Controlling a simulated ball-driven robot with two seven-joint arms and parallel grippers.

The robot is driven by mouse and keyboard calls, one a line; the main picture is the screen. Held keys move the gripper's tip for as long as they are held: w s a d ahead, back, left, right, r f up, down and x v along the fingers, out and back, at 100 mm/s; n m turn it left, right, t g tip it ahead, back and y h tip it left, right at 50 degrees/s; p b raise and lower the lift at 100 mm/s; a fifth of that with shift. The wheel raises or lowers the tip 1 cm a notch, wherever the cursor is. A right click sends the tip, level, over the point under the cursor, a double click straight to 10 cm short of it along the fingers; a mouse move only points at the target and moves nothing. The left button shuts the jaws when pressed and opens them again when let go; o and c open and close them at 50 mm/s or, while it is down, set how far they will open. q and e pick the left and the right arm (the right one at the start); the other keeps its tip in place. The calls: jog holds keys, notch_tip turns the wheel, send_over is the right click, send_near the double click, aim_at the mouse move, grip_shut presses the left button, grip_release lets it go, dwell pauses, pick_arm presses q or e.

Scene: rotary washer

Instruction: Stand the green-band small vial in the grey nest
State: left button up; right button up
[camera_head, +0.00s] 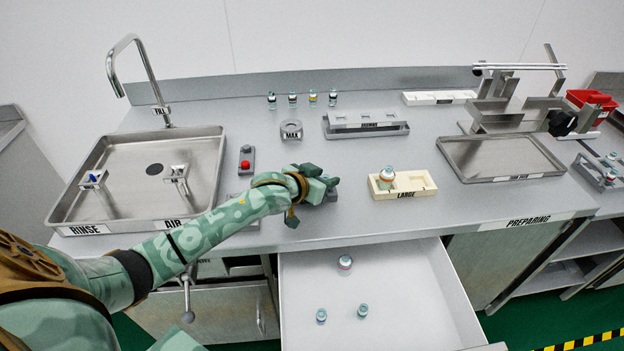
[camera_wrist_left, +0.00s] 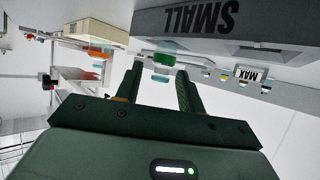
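My right gripper is not in view.
A cream LARGE nest (camera_head: 418,191) holds an orange-band vial (camera_head: 387,175) to the right. The open drawer (camera_head: 400,300) below holds three vials. A red button (camera_head: 245,164) and MAX block (camera_head: 291,131) stand nearby. The sink (camera_head: 209,190) is left; several small vials stand at the back.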

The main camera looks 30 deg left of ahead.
pick_arm(q)
jog(key=p+v, duration=0.3)
jog(key=v, duration=0.8)
jog(key=shift+p, duration=0.3)
